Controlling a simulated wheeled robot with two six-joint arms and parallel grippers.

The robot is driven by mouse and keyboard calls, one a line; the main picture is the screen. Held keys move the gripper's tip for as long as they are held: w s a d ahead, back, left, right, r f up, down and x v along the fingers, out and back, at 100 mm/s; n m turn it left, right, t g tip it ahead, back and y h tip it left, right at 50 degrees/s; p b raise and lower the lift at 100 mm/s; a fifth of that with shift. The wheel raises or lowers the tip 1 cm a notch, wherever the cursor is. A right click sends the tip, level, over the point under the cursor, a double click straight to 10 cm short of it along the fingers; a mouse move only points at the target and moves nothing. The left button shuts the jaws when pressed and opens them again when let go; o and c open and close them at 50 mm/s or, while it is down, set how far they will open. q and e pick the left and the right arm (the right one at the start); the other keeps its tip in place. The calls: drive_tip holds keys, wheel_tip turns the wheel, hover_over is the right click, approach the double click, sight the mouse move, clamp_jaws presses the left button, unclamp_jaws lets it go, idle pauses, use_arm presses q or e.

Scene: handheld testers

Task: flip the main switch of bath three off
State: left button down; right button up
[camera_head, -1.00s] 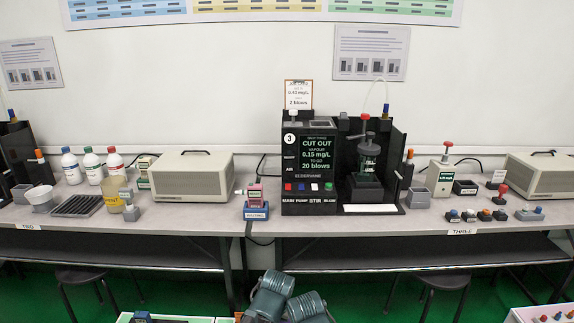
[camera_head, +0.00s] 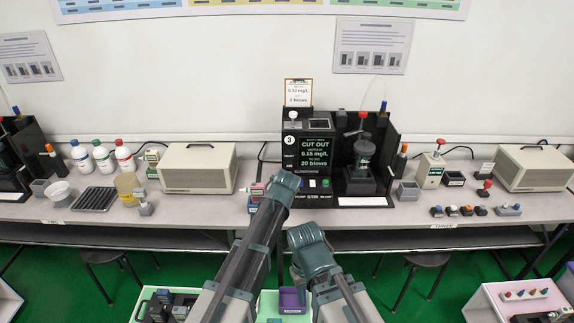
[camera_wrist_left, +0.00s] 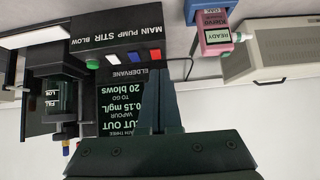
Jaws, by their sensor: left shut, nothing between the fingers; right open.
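The bath three unit (camera_head: 295,160) is a black box on the bench, marked 3, with a lit display reading CUT OUT. In the left wrist view it appears upside down. There its red main switch (camera_wrist_left: 155,54) sits at the MAIN end of the row, beside blue, white and green switches. I cannot tell its position. My left gripper (camera_wrist_left: 164,110) is shut and empty in front of the display, its tips apart from the red switch in the picture. In the head view my left arm hides that switch. My right gripper is open; its arm is folded low and its fingers are not clear.
A pink tester (camera_wrist_left: 213,35) on a blue stand is beside the unit's MAIN end. A cream case (camera_head: 197,169) stands farther left. A dark glass-holding bay (camera_head: 362,180) is on the unit's right. The bench front (camera_head: 400,218) has some clear room.

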use_arm(q)
drive_tip(key=shift+t, duration=0.4)
drive_tip(key=w+r, duration=0.1)
drive_tip(key=r, duration=0.1)
drive_tip(key=w+r+p, duration=0.1)
drive_tip(key=w, duration=0.1)
drive_tip(key=shift+d+r+p, duration=0.2)
drive_tip(key=shift+r+p, duration=0.1)
drive_tip(key=shift+r, duration=0.1)
use_arm(e)
drive_tip(key=r, duration=0.2)
drive_tip(key=shift+w+r, duration=0.3)
drive_tip(key=shift+r, duration=0.1)
use_arm(q)
drive_tip(key=shift+f, duration=0.1)
use_arm(e)
drive_tip(key=shift+f, duration=0.1)
use_arm(q)
drive_tip(key=b+x, duration=0.6)
drive_tip(key=x, duration=0.4)
drive_tip(key=shift+d+f+b, duration=0.15)
drive_tip(key=shift+b, duration=0.15)
wheel_tip(320, 180, down, 2)
drive_tip(key=shift+w+f+b, duration=0.1)
drive_tip(key=shift+f+b, duration=0.05)
drive_tip(key=shift+b, duration=1)
drive_tip(key=shift+f+b, duration=0.65)
use_arm(e)
wheel_tip(320, 180, down, 10)
